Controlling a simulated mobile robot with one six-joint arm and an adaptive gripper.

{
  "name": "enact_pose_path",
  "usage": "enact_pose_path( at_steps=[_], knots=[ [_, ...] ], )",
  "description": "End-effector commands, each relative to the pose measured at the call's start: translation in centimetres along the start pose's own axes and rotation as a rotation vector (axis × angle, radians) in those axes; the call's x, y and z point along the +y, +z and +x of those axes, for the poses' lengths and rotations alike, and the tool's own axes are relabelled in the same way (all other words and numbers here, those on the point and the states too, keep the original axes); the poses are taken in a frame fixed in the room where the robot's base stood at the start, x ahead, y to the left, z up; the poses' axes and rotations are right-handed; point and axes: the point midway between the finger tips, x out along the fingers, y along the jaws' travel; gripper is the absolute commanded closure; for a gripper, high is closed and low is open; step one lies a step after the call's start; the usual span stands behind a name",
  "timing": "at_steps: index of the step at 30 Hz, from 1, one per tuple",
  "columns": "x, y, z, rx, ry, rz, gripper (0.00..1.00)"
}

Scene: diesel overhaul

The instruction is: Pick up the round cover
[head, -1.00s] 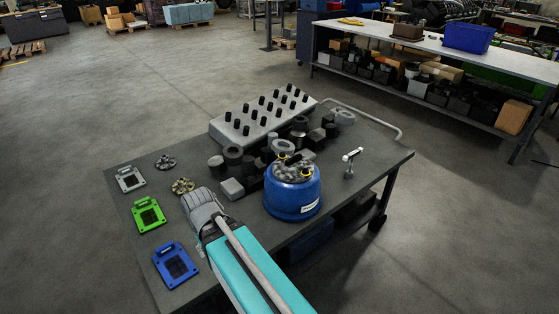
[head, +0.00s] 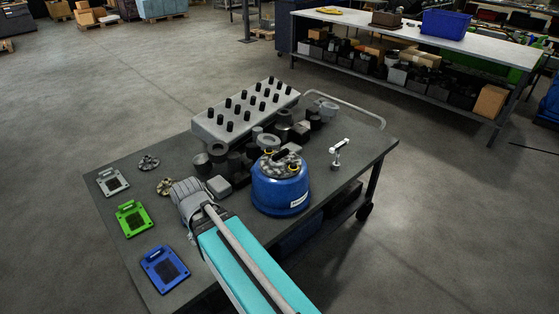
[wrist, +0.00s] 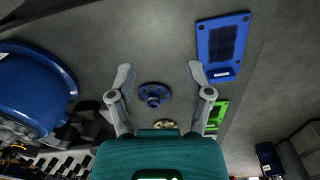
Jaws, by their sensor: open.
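A round, dark blue flanged cover (wrist: 154,94) with a raised centre lies on the grey table. In the wrist view it sits between the two fingers of my gripper (wrist: 160,68), which is open and empty. The fingers stand apart on both sides of the cover, with no contact visible. A brass round cover (head: 166,186) shows at the left of my wrist in the head view; part of it also shows in the wrist view (wrist: 165,126). A grey round cover (head: 149,163) lies farther back. In the head view my arm hides the blue cover and the fingertips.
Silver (head: 112,182), green (head: 134,217) and blue (head: 165,269) square plates line the table's left edge. A large blue pot (head: 280,191) stands right of my arm. Dark cylinders and a grey pegged block (head: 245,113) fill the back. The table's left front is mostly clear.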

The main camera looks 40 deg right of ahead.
Motion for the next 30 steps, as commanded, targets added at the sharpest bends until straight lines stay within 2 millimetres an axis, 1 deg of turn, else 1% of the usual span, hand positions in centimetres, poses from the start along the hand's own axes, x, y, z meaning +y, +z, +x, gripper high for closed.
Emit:
enact_pose_path(
  at_steps=[1,5,8,11,12,14,15,17,18,21,24,27,30],
  knots=[
    [1.1,-1.0,-0.6,0.006,0.013,0.042,0.34],
    [4.0,-3.7,-1.9,0.034,0.061,0.193,0.34],
    [7.4,-6.4,-3.2,0.068,0.112,0.354,0.34],
    [11.6,-9.2,-4.8,0.114,0.170,0.539,0.34],
    [13.5,-10.3,-5.5,0.137,0.193,0.617,0.34],
    [16.4,-11.9,-6.6,0.172,0.227,0.735,0.34],
    [18.4,-12.8,-7.3,0.198,0.250,0.812,0.34],
    [21.3,-14.1,-8.3,0.237,0.281,0.924,0.34],
    [23.1,-14.8,-9.0,0.264,0.300,0.994,0.34],
    [27.4,-16.3,-10.4,0.327,0.340,1.146,0.34],
    [30.7,-17.1,-11.5,0.380,0.369,1.263,0.34],
    [32.8,-17.6,-12.2,0.418,0.387,1.337,0.34],
    [34.0,-17.7,-12.5,0.439,0.396,1.378,0.34]
  ],
)
